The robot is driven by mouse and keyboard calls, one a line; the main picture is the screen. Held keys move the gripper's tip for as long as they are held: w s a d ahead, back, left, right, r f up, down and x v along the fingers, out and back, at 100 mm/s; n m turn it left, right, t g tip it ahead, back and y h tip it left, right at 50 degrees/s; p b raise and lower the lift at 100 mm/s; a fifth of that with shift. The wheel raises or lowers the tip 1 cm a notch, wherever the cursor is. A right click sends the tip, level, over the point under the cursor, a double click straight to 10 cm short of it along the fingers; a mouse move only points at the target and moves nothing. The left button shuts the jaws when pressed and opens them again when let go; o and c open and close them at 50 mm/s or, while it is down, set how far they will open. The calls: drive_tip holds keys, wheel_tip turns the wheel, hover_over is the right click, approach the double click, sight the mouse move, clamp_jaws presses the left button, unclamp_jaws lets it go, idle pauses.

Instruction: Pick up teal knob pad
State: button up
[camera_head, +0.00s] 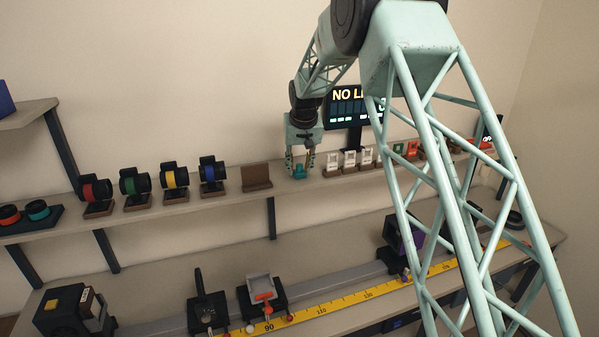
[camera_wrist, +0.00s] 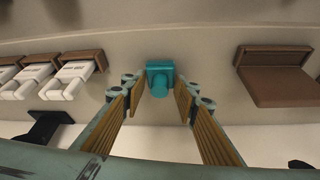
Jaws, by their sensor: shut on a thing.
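The teal knob pad (camera_head: 299,172) is at the upper shelf, between the brown stand and the row of white holders. In the wrist view the teal knob pad (camera_wrist: 160,78) shows a squarish base with a round knob. My gripper (camera_head: 300,163) points down over it, with its fingers on either side. In the wrist view my gripper (camera_wrist: 161,90) has its fingertips flanking the knob, shut on it. The pad is at about shelf level; I cannot tell whether its base touches the shelf.
An empty brown stand (camera_head: 256,177) is left of the pad, and white holders (camera_head: 333,163) are close on its right. Colour-ringed lenses (camera_head: 174,180) stand further left. A dark display (camera_head: 352,110) rises behind. The lower bench carries a yellow scale (camera_head: 340,304) and several mounts.

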sight(299, 165)
drive_tip(key=shift+r, duration=0.1)
drive_tip(key=shift+s+r+b, duration=0.1)
drive_tip(key=shift+r+b, duration=0.3)
drive_tip(key=shift+r, duration=1.25)
drive_tip(key=s+d+r+b, duration=0.1)
drive_tip(key=s+d+b, duration=0.1)
drive_tip(key=s, duration=1.3)
drive_tip(key=shift+s+d+r+b, duration=0.25)
drive_tip(key=shift+s+d+b, duration=0.05)
drive_tip(key=shift+b, duration=0.05)
drive_tip(key=shift+o, duration=0.9)
drive_tip(key=shift+c, duration=0.6)
drive_tip(key=shift+d+f, duration=0.1)
